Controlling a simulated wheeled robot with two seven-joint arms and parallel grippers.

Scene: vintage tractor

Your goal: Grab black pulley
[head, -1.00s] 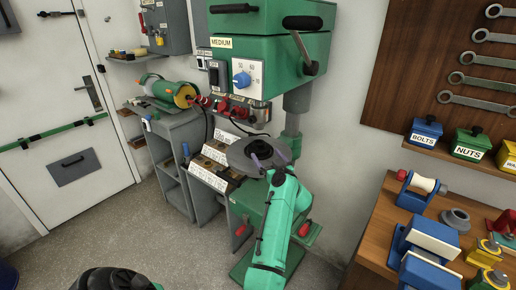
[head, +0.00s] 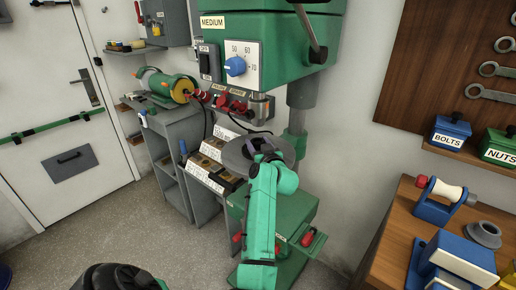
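The black pulley (head: 275,143) is a dark disc shape on the round grey table (head: 233,155) of the green drill press, in the middle of the head view. It is mostly hidden behind my gripper. My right gripper is not in view.
The drill press head (head: 270,50) hangs above the round table, with its column (head: 303,95) behind. A grey workbench (head: 175,150) stands to the left. A wooden bench (head: 400,225) with blue tools is at the right.

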